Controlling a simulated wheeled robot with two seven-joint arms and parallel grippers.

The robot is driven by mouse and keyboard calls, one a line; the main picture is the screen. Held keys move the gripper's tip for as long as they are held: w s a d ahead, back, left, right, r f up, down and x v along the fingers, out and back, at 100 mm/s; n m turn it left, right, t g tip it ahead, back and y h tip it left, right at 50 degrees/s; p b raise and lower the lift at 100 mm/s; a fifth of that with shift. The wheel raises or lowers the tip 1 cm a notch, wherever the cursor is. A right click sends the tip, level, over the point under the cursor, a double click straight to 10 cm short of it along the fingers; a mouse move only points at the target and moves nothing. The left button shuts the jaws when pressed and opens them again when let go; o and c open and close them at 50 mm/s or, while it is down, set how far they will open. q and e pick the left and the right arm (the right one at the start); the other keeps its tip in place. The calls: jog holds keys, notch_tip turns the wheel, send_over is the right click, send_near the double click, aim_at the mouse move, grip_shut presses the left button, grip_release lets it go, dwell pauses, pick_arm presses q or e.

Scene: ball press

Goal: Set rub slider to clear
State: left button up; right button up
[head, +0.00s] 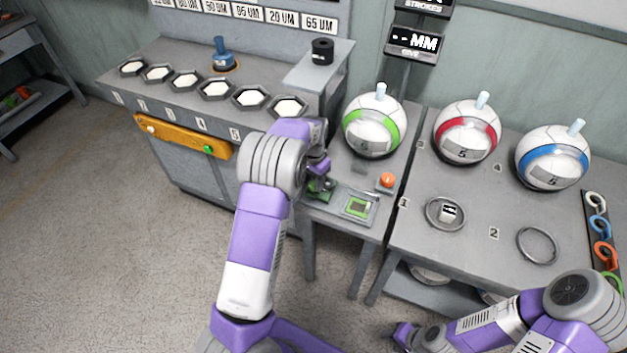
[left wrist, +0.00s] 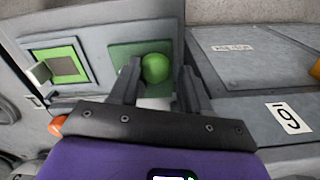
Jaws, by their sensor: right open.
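A round green knob (left wrist: 155,68) stands on a green square plate (left wrist: 126,52) in the left wrist view. My left gripper (left wrist: 160,75) is open, its two fingers on either side of the knob with gaps visible. In the head view my left gripper (head: 320,178) is over the small side table (head: 345,224), and my wrist partly hides the knob there. I cannot read a "clear" mark or tell which part is the rub slider. My right gripper (head: 402,335) is open and empty at the bottom, away from the table.
A green-framed pad (head: 357,207) and an orange button (head: 387,180) lie right of my left gripper. Balls with green (head: 375,128), red (head: 467,133) and blue (head: 553,157) bands stand behind. An orange panel (head: 180,136) is on the cabinet front. Floor at left is free.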

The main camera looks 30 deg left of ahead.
aim_at(312, 183)
pick_arm(q)
jog(key=shift+o, duration=0.9)
notch_tip(312, 183, up, 8)
jog(key=shift+f+p, duration=0.2)
jog(key=shift+p, duration=0.95)
jog(key=shift+s+f, duration=0.1)
